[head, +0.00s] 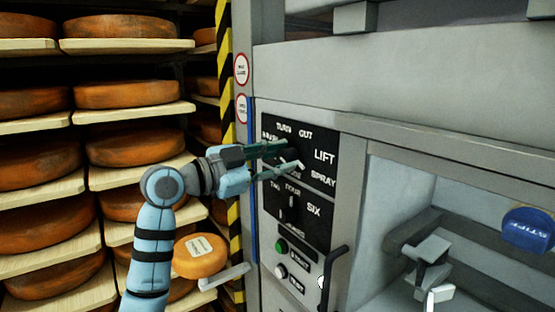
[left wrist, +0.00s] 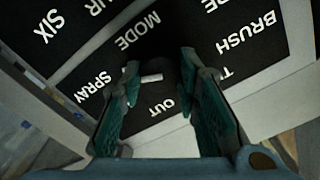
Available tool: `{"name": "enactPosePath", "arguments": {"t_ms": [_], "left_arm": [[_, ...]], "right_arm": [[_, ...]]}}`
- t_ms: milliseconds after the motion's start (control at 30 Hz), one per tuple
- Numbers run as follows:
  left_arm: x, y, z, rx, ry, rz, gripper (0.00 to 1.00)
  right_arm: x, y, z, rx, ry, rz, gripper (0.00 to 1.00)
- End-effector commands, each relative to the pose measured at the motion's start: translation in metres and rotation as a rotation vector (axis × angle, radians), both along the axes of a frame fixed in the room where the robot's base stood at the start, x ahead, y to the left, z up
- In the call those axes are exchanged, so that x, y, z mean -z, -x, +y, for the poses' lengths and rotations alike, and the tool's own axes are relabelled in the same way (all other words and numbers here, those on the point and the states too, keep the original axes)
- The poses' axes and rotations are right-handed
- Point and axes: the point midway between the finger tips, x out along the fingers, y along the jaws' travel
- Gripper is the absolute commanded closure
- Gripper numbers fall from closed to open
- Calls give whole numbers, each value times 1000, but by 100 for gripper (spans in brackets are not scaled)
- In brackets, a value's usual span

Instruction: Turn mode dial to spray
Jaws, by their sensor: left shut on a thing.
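The mode dial (left wrist: 152,72) is a dark knob with a white pointer mark, on a black panel (head: 322,202) with white words around it. My left gripper (head: 288,160) reaches the panel from the left and is shut on the dial, with one finger on each side of it. The fingers hide part of the dial and some words. The SPRAY label (head: 323,179) is at the lower right of the dial; it also shows in the left wrist view (left wrist: 92,87). I cannot tell exactly which word the pointer faces.
Below is a second dial (head: 291,208) with number words, then a green button (head: 281,246) and a white button (head: 280,271). A dark handle (head: 325,280) stands to their right. A blue STIFF disc (head: 527,230) is at far right. Shelves of cheese wheels (head: 140,94) fill the left.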

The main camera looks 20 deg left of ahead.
Motion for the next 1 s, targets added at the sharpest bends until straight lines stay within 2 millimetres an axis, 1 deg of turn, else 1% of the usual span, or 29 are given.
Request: {"name": "enactPosePath", "arguments": {"t_ms": [33,267,300,400,767,867,967,1000], "left_arm": [[-2,0,0,-2,0,-7,99],[-3,0,0,-2,1,-7,99],[-3,0,0,-2,1,-7,64],[-3,0,0,-2,1,-7,50],[-1,2,2,-2,0,-3,50],[-1,12,12,-5,-1,-3,50],[-1,31,29,-7,-4,-5,50],[0,40,36,-7,-7,-4,50]], "right_arm": [[0,0,0,0,0,0,60],[0,0,0,0,0,0,60],[0,0,0,0,0,0,60],[0,0,0,0,0,0,60],[0,0,-3,-1,3,0,60],[0,0,-2,-1,3,0,60],[0,0,-2,-1,2,0,60],[0,0,-1,-1,2,0,60]]}}
